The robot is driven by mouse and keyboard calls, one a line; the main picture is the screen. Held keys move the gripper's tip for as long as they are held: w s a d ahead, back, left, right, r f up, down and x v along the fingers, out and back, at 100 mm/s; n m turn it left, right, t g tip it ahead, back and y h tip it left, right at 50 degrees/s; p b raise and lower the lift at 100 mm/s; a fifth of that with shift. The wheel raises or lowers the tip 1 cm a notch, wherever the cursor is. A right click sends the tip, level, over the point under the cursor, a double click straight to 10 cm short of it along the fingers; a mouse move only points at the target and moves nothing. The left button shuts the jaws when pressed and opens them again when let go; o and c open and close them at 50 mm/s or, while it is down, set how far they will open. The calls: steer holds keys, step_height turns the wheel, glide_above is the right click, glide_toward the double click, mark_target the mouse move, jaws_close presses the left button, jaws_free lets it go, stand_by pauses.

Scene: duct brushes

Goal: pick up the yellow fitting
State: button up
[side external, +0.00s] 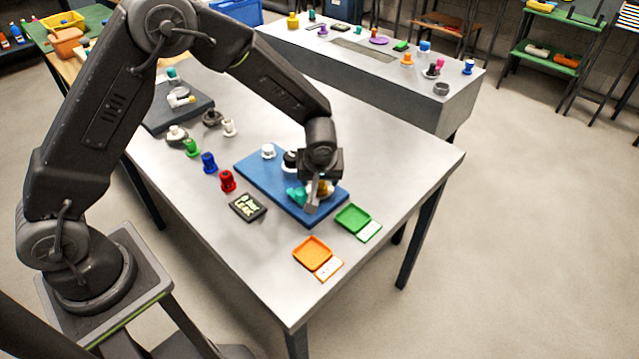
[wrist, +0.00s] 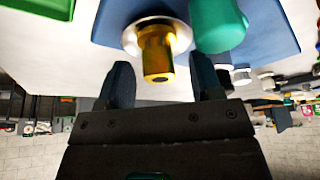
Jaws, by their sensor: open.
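The yellow fitting (wrist: 157,52) shows in the wrist view as a brass-yellow stub on a silver round flange, in front of and between my fingertips. In the side external view the yellow fitting (side external: 327,188) is partly hidden by my gripper (side external: 317,195), over the blue mat (side external: 273,188). In the wrist view my gripper (wrist: 164,82) is open, with one dark finger on each side of the stub. I cannot tell whether a finger touches it. A teal fitting (wrist: 217,24) is close beside the yellow one, near the right finger, and shows in the side external view (side external: 297,195).
A white fitting (side external: 268,151) and a black one (side external: 290,158) stand on the blue mat. A green tray (side external: 353,217) and an orange tray (side external: 312,252) lie near the table's front right edge.

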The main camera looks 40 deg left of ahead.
steer(key=shift+w+a+f, duration=0.1)
steer(key=shift+f, duration=0.25)
jaws_close()
stand_by(0.3)
steer(key=shift+r, duration=0.1)
